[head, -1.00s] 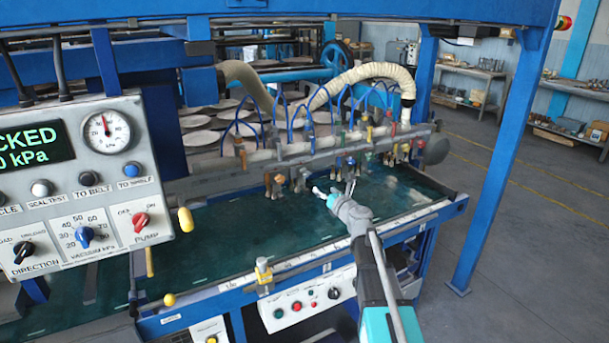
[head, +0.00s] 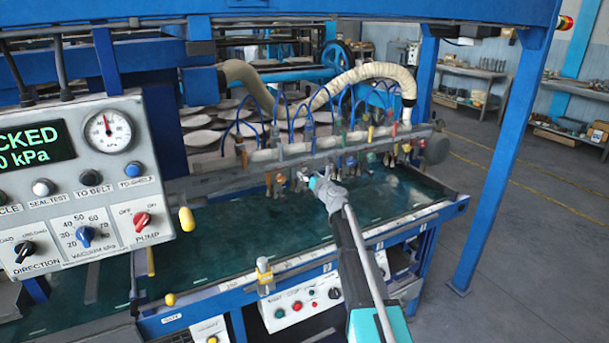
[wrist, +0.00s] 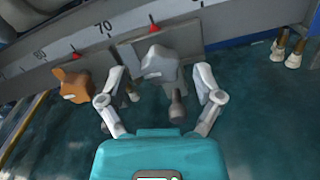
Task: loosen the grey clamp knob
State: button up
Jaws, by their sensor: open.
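The grey clamp knob (wrist: 160,64) is a lobed grip on the front of the scaled rail, just beyond and between my fingertips in the wrist view. My gripper (wrist: 158,75) is open, with one finger on each side of the knob. I cannot tell whether either finger touches it. In the head view my gripper (head: 307,178) is at the front of the bar, over the green belt, and the grey knob is hard to make out there.
An orange-brown knob (wrist: 71,85) sits on the same rail, close to my left finger. Brass-coloured suction fittings (wrist: 288,46) hang at the right. Blue hoses (head: 285,110) arch above the bar. The green belt (head: 250,228) is clear in front.

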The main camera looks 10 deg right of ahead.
jog(key=shift+w+a, duration=0.25)
jog(key=shift+w, duration=0.4)
